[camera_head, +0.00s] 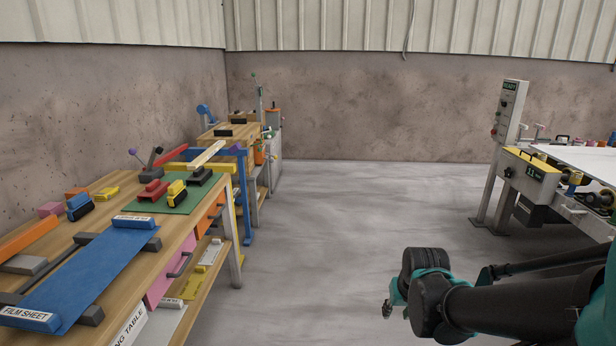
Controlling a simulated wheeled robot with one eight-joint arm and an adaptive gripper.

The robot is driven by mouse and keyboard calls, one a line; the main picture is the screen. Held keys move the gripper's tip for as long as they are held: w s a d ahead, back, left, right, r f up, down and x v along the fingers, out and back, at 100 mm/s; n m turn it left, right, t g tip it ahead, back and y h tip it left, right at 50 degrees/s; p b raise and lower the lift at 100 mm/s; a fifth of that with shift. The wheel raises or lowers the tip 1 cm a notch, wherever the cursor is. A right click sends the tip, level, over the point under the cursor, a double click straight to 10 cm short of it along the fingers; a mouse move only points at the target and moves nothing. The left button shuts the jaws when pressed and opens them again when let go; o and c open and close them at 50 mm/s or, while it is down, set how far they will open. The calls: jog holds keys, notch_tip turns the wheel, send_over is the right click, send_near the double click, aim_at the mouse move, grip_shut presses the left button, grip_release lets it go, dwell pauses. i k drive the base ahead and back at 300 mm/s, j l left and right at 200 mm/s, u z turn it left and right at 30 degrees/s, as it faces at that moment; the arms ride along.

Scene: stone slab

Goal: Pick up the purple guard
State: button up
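I cannot clearly make out a purple guard. A small purple ball (132,151) sits on the end of a lever on the near wooden workbench at left. A small purple patch (238,147) shows near the blue frame at the bench's far end; its shape is too small to tell. My arm reaches in from the lower right over the floor. What looks like the tip of my gripper (387,311) is small and dark, well to the right of the benches and touching nothing. Whether it is open or shut does not show.
The near workbench (120,190) holds a blue film sheet (85,272), a green mat (178,205) and several coloured tools. A blue frame (245,195) and a second bench stand behind. A machine (530,170) stands at right. Open grey floor (350,220) lies between.

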aim_at(236, 148)
jog(key=i, duration=1.9)
jog(key=i+u, duration=0.15)
jog(key=i, duration=0.45)
jog(key=i+l+u, duration=0.15)
jog(key=i, duration=0.45)
jog(key=i+l+u, duration=0.15)
jog(key=i, duration=0.45)
